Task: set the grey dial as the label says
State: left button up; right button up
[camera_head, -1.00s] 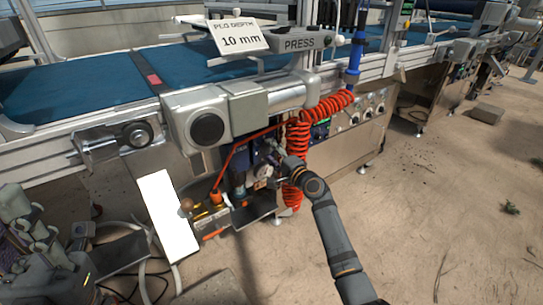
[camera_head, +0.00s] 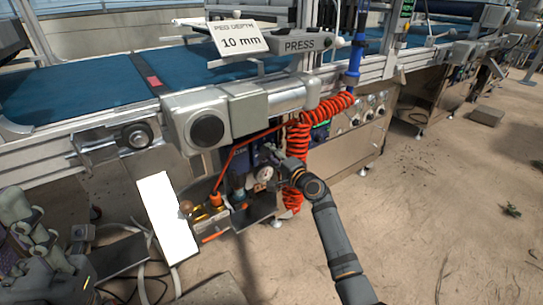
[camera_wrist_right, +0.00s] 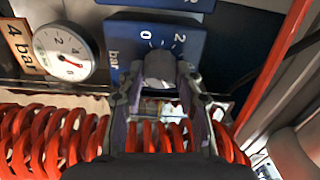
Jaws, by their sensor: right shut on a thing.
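The grey dial (camera_wrist_right: 160,68) is a round knob on a blue panel (camera_wrist_right: 118,60) marked "bar", with 0 and 2 printed around it. The rest of its scale and any pointer are hidden. A tan label (camera_wrist_right: 22,47) reading "4 bar" is at the left of the wrist view. Between label and panel is a white round gauge (camera_wrist_right: 62,44) with a red needle. My right gripper (camera_wrist_right: 163,80) is shut on the dial, one finger on each side. In the head view the right gripper (camera_head: 277,163) reaches the low cabinet.
Red coiled hose (camera_head: 297,140) hangs close beside the right gripper and crosses below it in the wrist view (camera_wrist_right: 40,135). A conveyor (camera_head: 80,84) and a press stand above. A sign (camera_head: 240,41) reads "PEG DEPTH 10 mm". The floor at right is mostly clear.

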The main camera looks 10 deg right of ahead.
jog(key=n+b, duration=0.2)
jog(key=n, duration=0.1)
jog(key=shift+f, duration=0.2)
jog(key=n+b, duration=0.2)
jog(key=n, duration=0.1)
jog(key=shift+n, duration=0.3)
jog(key=n+b, duration=0.2)
jog(key=n, duration=0.1)
jog(key=shift+n, duration=0.6)
jog(key=shift+r, duration=0.1)
jog(key=o, duration=1.2)
jog(key=shift+c, duration=0.2)
